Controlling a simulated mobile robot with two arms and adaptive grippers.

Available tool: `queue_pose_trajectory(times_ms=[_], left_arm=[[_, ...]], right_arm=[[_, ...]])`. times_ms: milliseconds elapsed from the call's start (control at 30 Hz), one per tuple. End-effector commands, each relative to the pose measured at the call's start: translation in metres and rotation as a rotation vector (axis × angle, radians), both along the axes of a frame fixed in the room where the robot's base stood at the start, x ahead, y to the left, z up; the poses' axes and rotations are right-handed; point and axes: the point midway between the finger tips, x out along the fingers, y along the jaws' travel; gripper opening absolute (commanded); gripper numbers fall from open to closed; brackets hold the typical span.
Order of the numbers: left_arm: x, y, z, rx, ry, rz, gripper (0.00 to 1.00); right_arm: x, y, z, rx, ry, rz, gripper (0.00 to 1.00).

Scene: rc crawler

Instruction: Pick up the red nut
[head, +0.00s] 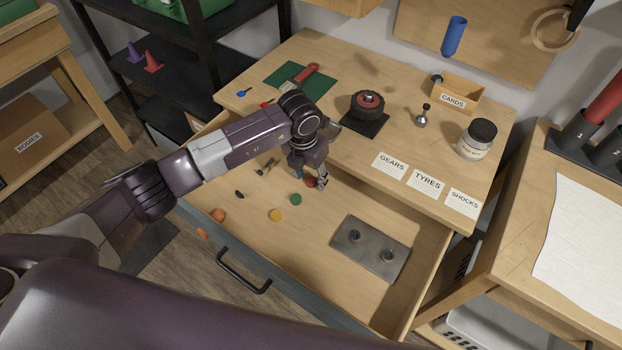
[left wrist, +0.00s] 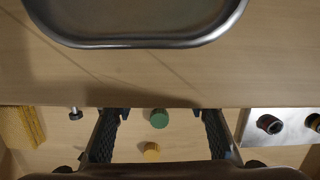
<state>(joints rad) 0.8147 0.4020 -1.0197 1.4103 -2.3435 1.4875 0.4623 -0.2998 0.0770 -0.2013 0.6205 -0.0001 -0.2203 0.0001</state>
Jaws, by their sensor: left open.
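The red nut (head: 311,182) is a small red round piece in the open drawer in the head view, partly hidden by the fingers of my left gripper (head: 315,179). My left gripper is open right at it, pointing down; I cannot tell whether it touches the nut. My right gripper is out of view.
The bench top (head: 440,150) overhangs the drawer's back and holds a tyre (head: 367,106) and a jar (head: 477,138).

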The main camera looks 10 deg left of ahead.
Motion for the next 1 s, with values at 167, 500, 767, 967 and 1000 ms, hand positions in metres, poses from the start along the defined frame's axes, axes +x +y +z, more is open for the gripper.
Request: queue_pose_trajectory(times_ms=[167, 500, 767, 967, 1000], left_arm=[[0.0007, -0.0008, -0.0047, -0.001, -0.002, -0.001, 0.42], [0.0006, -0.0006, -0.0041, -0.001, -0.001, 0.000, 0.16], [0.0007, -0.0007, -0.0039, -0.002, -0.002, 0.000, 0.11], [0.0022, 0.0020, -0.0026, -0.002, -0.002, 0.001, 0.11], [0.0031, 0.0036, -0.0018, -0.001, -0.002, 0.002, 0.11]], right_arm=[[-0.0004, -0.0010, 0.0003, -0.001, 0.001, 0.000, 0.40], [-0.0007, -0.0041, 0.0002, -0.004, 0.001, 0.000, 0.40], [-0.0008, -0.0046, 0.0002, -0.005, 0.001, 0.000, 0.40], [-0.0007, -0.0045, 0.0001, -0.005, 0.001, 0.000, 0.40], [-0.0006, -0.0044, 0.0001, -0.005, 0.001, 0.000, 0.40]])
